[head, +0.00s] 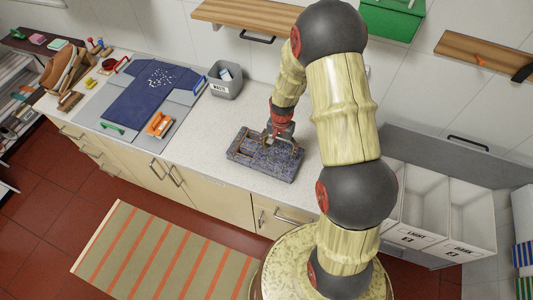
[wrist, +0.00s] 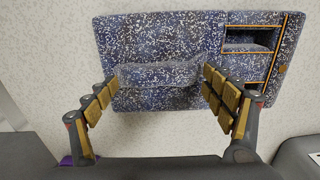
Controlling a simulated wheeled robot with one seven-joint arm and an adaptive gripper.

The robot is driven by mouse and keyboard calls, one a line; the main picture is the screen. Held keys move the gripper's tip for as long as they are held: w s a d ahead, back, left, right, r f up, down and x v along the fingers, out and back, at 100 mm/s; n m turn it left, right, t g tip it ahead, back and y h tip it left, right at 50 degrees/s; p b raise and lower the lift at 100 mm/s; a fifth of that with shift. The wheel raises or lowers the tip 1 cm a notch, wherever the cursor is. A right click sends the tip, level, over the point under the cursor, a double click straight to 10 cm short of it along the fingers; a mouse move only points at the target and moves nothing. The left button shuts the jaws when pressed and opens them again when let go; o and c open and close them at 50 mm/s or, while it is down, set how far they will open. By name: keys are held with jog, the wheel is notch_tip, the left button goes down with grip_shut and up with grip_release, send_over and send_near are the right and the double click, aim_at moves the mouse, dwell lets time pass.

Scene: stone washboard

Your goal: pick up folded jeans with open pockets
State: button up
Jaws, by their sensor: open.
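The folded jeans (head: 247,156) lie as a blue-grey speckled slab on the pale counter. In the wrist view the jeans (wrist: 160,35) show two open pockets edged in orange at the right end, and a raised speckled strip across the middle. My gripper (head: 281,140) is low over the right part of the slab in the head view. In the wrist view my gripper (wrist: 159,84) is open, with one finger on each side of the raised strip. Whether the fingers touch it I cannot tell.
A grey bin (head: 226,83) labelled waste stands behind. To the left, a dark blue garment (head: 145,98) lies on a grey board with an orange object (head: 159,124) beside it. White bins (head: 468,215) stand at the right. Counter left of the jeans is clear.

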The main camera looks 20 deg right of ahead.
jog(key=shift+f, duration=0.85)
jog(key=shift+c, duration=0.2)
jog(key=c, duration=2.1)
